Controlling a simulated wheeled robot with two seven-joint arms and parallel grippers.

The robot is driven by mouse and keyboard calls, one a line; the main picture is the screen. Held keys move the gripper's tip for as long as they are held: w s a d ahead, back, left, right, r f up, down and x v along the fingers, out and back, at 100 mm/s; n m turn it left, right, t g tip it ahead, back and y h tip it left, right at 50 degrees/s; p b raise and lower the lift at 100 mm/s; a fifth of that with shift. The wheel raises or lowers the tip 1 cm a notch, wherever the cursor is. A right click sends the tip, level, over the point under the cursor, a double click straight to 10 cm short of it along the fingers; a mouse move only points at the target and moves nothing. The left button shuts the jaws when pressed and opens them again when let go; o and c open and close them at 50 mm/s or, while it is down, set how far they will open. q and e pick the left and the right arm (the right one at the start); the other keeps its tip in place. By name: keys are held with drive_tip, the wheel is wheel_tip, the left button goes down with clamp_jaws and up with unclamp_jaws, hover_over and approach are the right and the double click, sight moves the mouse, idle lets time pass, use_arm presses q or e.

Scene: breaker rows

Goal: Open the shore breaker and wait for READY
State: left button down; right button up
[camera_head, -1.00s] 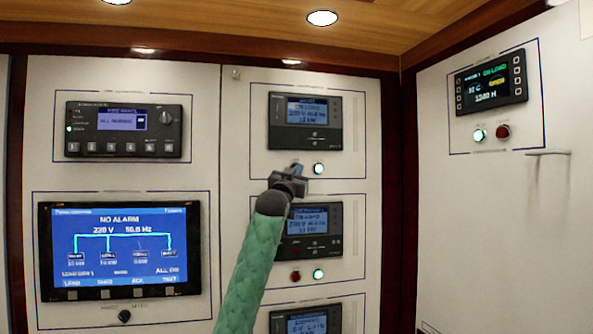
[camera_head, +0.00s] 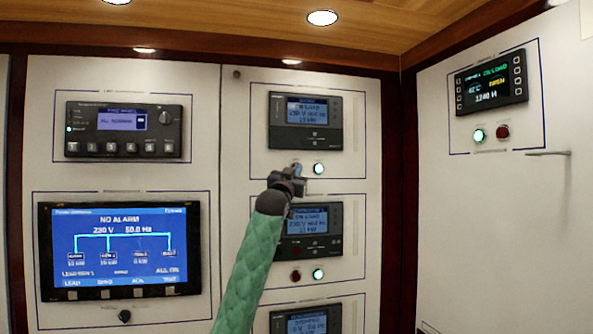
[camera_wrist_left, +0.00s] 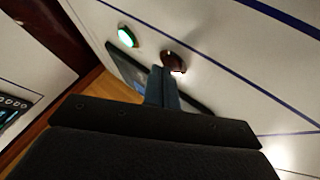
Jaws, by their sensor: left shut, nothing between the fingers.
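My left gripper (camera_head: 296,168) is shut and empty, just below the top breaker module (camera_head: 305,123) in the middle column. In the head view it covers the spot left of that module's lit green button (camera_head: 319,168). In the left wrist view the shut fingers (camera_wrist_left: 163,88) point at a dark red round button (camera_wrist_left: 174,61), with the green button (camera_wrist_left: 127,37) beside it. I cannot tell whether the fingertips touch the red button. The module's screen shows 230 V and a kW reading. The label naming it is too small to read. My right gripper is not in view.
A second module (camera_head: 310,218) sits below, partly hidden by my gripper, with red (camera_head: 296,276) and green (camera_head: 318,274) buttons. A large blue screen (camera_head: 119,246) reads NO ALARM. On the right wall are a small display (camera_head: 491,83) and a thin ledge (camera_head: 548,153).

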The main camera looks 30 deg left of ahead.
use_arm(q)
drive_tip(key=s+d+b, duration=0.1)
drive_tip(key=s+d, duration=0.3)
drive_tip(key=shift+s+d+b, duration=0.2)
drive_tip(key=shift+b, duration=0.15)
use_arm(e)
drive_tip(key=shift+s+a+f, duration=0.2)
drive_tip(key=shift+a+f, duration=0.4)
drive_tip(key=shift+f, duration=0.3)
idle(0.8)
use_arm(q)
drive_tip(key=shift+f, duration=0.2)
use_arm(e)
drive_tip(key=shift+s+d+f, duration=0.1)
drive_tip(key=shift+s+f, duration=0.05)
